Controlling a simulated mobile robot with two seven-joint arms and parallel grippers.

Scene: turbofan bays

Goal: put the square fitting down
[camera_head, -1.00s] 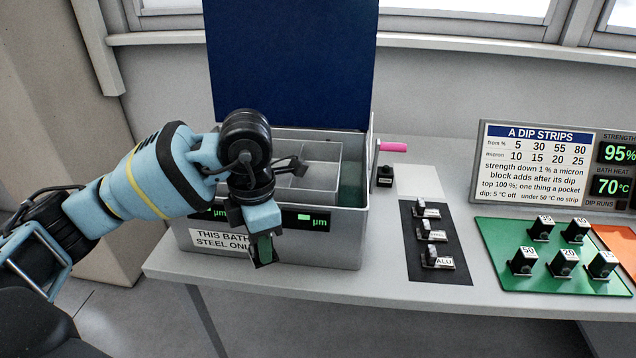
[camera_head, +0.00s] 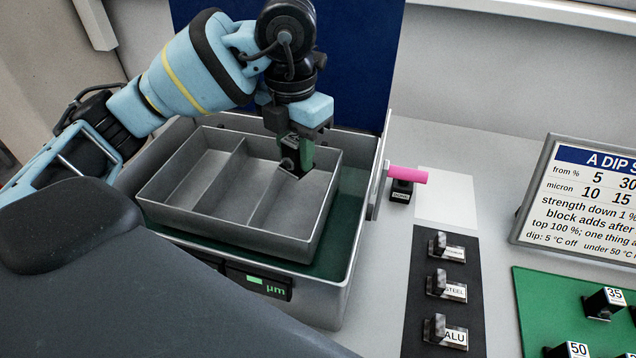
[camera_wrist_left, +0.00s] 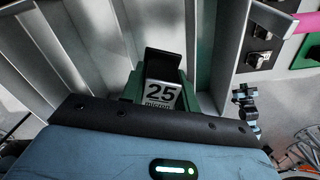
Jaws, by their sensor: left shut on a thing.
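My left gripper (camera_head: 300,135) is shut on a small dark block (camera_head: 292,157). In the left wrist view the block shows a white label (camera_wrist_left: 161,94) reading 25 micron. No other piece that I can identify as the square fitting shows in the grip. The gripper points down over the far part of the right pocket of a grey metal tray (camera_head: 285,245). The block is within the tray's outline; whether it touches the floor or the wall I cannot tell. My right gripper is not in view.
The tray stands in a grey tank (camera_head: 345,290) with a raised blue lid (camera_head: 360,60) behind. A pink handle (camera_head: 407,175) sticks out at its right. Beyond are a black strip (camera_head: 420,335) with labelled pieces, a green mat (camera_head: 535,300) and a sign (camera_head: 590,190).

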